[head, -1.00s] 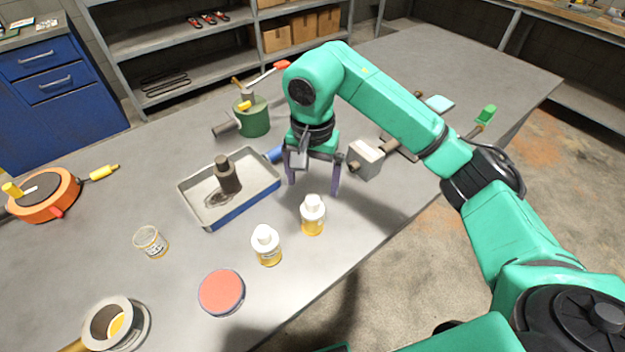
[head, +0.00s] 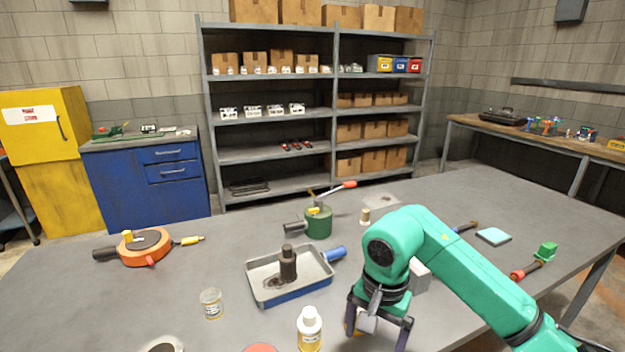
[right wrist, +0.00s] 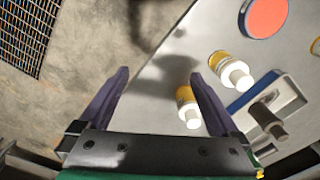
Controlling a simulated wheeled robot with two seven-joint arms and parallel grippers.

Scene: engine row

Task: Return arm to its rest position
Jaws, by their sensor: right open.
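My right arm, green, comes in from the lower right in the head view. Its gripper (head: 379,322) points down over the near part of the grey table. In the right wrist view the two purple-grey fingers of the right gripper (right wrist: 157,82) stand wide apart with nothing held between them. A white-capped bottle with amber contents (right wrist: 187,104) shows just beside the right-hand finger, partly covered by it; I cannot tell whether they touch. My left gripper is not in view.
A second white-capped bottle (head: 309,330), a metal tray (head: 262,292) holding a dark part, a small jar (head: 211,304), a green pump (head: 318,222) and an orange reel (head: 145,248) stand on the table (head: 90,310). Shelves (head: 270,155) rise behind.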

